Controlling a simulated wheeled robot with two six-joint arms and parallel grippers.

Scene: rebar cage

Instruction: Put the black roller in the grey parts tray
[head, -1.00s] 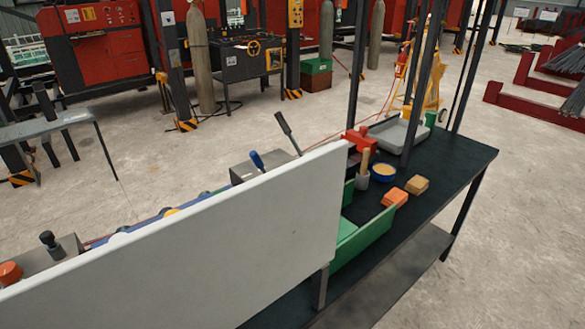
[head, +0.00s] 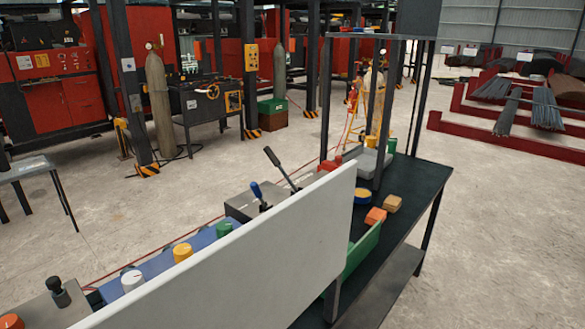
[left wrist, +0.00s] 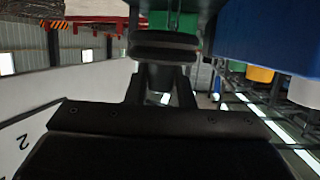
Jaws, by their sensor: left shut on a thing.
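In the left wrist view my left gripper (left wrist: 160,95) is shut on a dark rounded thing, which looks like the black roller (left wrist: 164,45). Its far side and full shape are hard to make out. Neither gripper shows in the head view. The grey parts tray (head: 372,163) stands at the far part of the dark bench, partly hidden by black posts. My right gripper is in no view.
A white upright panel (head: 235,260) hides part of the dark bench (head: 415,190). Coloured knobs (head: 183,252) and levers stand behind the panel.

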